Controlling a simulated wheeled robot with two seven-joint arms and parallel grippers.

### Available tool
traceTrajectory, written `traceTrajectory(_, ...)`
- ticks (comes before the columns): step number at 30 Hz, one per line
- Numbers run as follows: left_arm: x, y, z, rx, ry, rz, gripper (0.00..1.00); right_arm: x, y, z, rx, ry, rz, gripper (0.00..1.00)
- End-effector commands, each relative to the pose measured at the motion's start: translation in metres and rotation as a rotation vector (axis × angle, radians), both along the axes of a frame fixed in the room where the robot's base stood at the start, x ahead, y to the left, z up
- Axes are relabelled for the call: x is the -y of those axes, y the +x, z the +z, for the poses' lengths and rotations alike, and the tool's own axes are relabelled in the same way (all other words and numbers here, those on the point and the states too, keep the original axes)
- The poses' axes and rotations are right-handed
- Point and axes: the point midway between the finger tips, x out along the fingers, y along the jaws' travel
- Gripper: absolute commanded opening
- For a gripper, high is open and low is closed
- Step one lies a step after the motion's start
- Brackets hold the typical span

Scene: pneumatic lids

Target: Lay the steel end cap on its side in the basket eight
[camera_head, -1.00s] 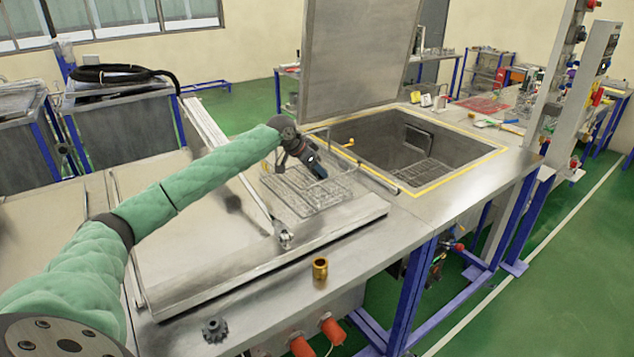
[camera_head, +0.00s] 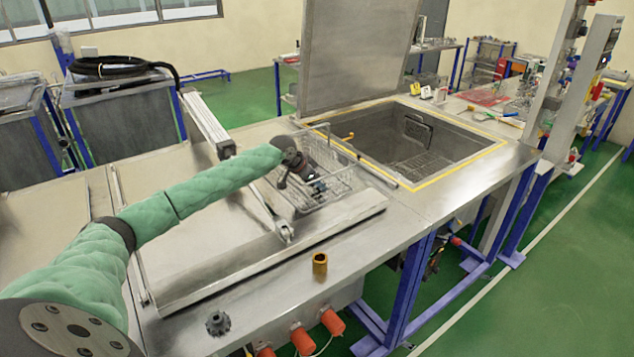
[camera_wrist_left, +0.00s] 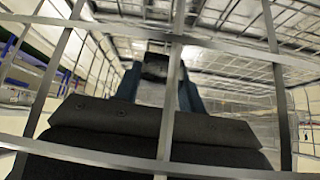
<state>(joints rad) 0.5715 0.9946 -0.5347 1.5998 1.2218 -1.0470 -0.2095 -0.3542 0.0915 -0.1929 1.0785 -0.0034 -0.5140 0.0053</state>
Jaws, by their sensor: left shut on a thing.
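The wire basket (camera_head: 345,183), which I take to be basket eight, sits on the metal worktop beside the sunken tank. My left gripper (camera_head: 318,188) points down into the basket area. In the left wrist view, my left gripper (camera_wrist_left: 157,85) is shut on a small dark grey piece (camera_wrist_left: 155,66), which I take to be the steel end cap. Most of it is hidden between the fingers, so its tilt cannot be told. Basket wires cross close in front of that camera and mesh surrounds the fingers. My right gripper is not in view.
The open tank (camera_head: 415,150) with a yellow rim lies right of the basket, its raised lid (camera_head: 360,55) behind. A brass sleeve (camera_head: 319,264) and a dark gear (camera_head: 218,323) stand on the front worktop. A metal bar (camera_head: 255,200) runs left of the basket.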

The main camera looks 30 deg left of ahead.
Motion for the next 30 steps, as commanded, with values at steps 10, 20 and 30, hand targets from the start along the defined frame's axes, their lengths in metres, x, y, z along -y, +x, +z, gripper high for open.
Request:
traceTrajectory(10, 0.000, 0.000, -0.002, 0.000, 0.000, 0.000, 0.62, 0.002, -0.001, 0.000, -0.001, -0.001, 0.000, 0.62)
traceTrajectory(20, -0.002, -0.002, 0.003, 0.001, 0.002, 0.000, 0.62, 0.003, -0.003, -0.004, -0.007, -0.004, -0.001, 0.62)
traceTrajectory(30, -0.018, -0.031, 0.042, 0.000, 0.002, 0.000, 0.62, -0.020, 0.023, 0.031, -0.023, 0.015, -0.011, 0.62)
